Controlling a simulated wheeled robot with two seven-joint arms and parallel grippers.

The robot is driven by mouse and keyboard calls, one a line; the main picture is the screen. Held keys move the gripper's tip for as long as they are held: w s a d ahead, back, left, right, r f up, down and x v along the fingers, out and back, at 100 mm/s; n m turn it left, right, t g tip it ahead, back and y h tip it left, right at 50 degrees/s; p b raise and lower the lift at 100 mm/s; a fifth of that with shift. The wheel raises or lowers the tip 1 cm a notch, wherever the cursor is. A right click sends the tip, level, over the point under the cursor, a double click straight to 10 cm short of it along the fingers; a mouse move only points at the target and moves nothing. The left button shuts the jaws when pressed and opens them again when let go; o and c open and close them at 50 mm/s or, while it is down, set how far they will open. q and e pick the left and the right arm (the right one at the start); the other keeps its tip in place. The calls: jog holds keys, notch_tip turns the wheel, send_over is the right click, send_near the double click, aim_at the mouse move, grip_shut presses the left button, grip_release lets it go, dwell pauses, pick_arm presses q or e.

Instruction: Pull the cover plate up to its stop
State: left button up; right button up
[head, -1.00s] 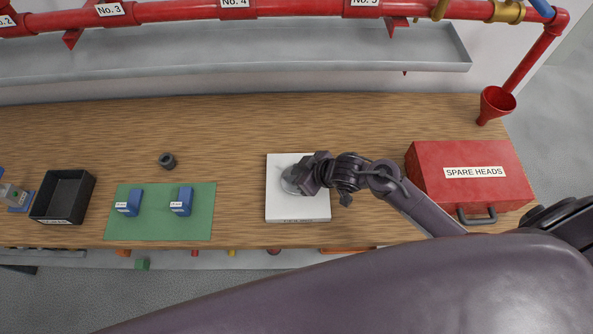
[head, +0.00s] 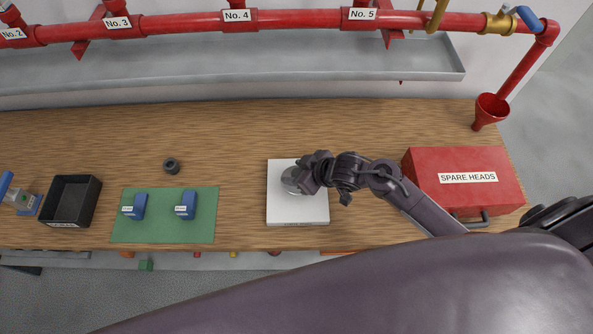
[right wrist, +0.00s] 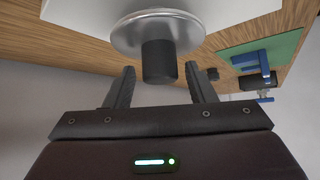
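The cover plate (head: 291,180) is a round silver disc on a white square panel (head: 298,211) lying on the bench, partly hidden by my right gripper in the head view. In the right wrist view, the cover plate (right wrist: 125,38) shows with a dark cylinder (right wrist: 158,64) standing out from its middle. My right gripper (right wrist: 159,72) is open. Its two fingers are on either side of the cylinder's end, with visible gaps. In the head view my right gripper (head: 305,177) is at the disc, reaching in from the right. My left gripper is not in view.
A red SPARE HEADS case (head: 463,170) stands right of the panel. A green mat (head: 160,228) with two blue blocks, a dark ring (head: 171,166) and a black tray (head: 71,200) are to the left. A red pipe (head: 200,27) and grey trough (head: 230,75) run behind.

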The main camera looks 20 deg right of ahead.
jog(key=shift+f, duration=0.1)
jog(key=v, duration=0.8)
jog(key=shift+b, duration=0.35)
jog(key=shift+s+f, duration=0.15)
